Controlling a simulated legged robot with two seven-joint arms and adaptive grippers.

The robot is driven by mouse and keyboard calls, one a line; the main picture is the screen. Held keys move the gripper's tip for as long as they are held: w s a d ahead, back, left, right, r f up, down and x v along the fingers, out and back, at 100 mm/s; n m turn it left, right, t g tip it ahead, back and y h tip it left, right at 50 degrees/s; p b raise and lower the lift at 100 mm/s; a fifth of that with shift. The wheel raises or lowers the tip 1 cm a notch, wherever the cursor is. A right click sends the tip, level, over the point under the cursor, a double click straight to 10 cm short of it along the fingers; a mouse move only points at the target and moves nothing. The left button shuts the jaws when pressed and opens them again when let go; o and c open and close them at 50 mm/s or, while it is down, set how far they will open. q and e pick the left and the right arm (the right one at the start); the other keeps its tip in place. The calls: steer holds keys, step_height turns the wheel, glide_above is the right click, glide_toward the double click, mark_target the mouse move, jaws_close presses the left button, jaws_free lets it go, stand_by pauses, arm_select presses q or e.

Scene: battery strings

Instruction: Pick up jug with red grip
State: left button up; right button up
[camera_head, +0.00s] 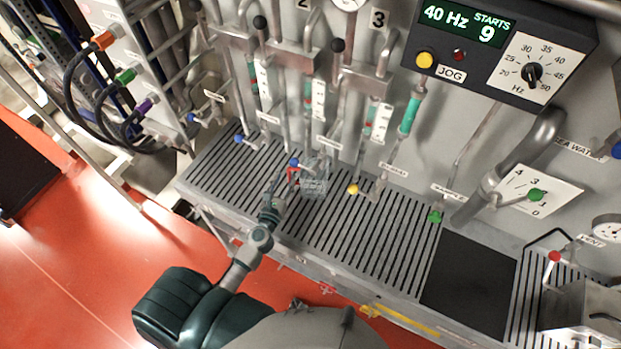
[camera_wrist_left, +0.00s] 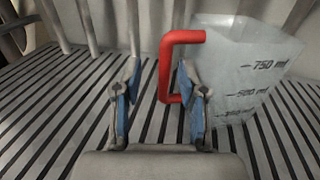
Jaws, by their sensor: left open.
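The jug (camera_wrist_left: 243,75) is clear, with volume marks on its side and a red grip (camera_wrist_left: 184,37) on its left. It stands on the slatted grate; in the head view the jug (camera_head: 315,178) is small, with the red grip (camera_head: 293,177) at its left. My left gripper (camera_wrist_left: 160,92) is open, its blue-padded fingers apart. In the wrist view the right finger overlaps the lower part of the red grip, and the grip's upright bar lies between the fingers. I cannot tell whether they touch. In the head view my left gripper (camera_head: 279,192) is just left of the jug. My right gripper is not in view.
The slatted grate (camera_head: 330,222) runs along the wall below several pipes and coloured valve handles. A yellow-handled valve (camera_head: 353,189) is right of the jug, and a blue one (camera_head: 239,138) is to the left. A dark flat panel (camera_head: 468,275) lies farther right.

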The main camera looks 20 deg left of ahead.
mark_target(290, 174)
arm_select(q)
steer(key=w, duration=0.3)
steer(key=shift+a+r, duration=0.2)
steer(key=shift+r, duration=0.05)
steer(key=shift+w+d, duration=0.1)
steer(key=shift+w, duration=0.15)
steer(key=shift+d, duration=0.3)
steer(key=shift+c, duration=0.6)
jaws_close()
steer(key=shift+a, duration=0.2)
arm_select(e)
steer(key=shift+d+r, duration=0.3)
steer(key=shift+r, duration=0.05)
arm_select(q)
steer(key=shift+a, duration=0.1)
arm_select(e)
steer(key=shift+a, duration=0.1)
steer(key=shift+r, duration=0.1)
